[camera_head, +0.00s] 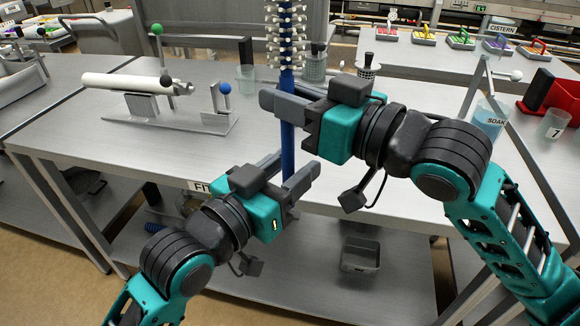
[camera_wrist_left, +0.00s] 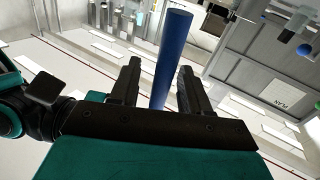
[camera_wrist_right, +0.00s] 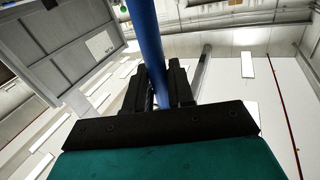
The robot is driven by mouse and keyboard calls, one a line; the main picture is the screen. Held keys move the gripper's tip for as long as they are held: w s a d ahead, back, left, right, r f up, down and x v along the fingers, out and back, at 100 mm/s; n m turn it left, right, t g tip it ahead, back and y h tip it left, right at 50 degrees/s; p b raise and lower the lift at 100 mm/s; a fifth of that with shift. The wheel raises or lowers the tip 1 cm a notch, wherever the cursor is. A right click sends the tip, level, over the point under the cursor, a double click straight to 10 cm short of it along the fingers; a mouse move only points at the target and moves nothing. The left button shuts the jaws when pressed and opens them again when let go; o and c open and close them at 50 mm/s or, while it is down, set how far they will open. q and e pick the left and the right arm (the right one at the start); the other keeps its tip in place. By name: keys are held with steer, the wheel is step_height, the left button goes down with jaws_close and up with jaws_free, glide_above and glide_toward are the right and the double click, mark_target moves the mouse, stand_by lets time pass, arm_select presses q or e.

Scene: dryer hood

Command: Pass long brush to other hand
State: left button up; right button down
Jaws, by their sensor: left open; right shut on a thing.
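The long brush has a blue handle (camera_head: 287,150) and white bristles (camera_head: 286,35) at its top, and stands upright in the head view. My right gripper (camera_head: 272,103) is shut on the upper part of the handle, just below the bristles. The handle also runs between its fingers in the right wrist view (camera_wrist_right: 148,45). My left gripper (camera_head: 297,178) is lower down and open. In the left wrist view the lower handle (camera_wrist_left: 172,55) lies between the two spread fingers, with gaps visible at the sides. Whether either finger touches it I cannot tell.
A steel table (camera_head: 160,155) lies behind the grippers, with a white cylinder on a stand (camera_head: 135,84) at left. A beaker labelled SOAK (camera_head: 488,118) and a red holder (camera_head: 552,97) stand at right. A lower shelf holds a small metal tray (camera_head: 360,255).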

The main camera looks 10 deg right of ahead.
arm_select(q)
jaws_close()
arm_select(e)
steer(key=c, duration=0.9)
jaws_free()
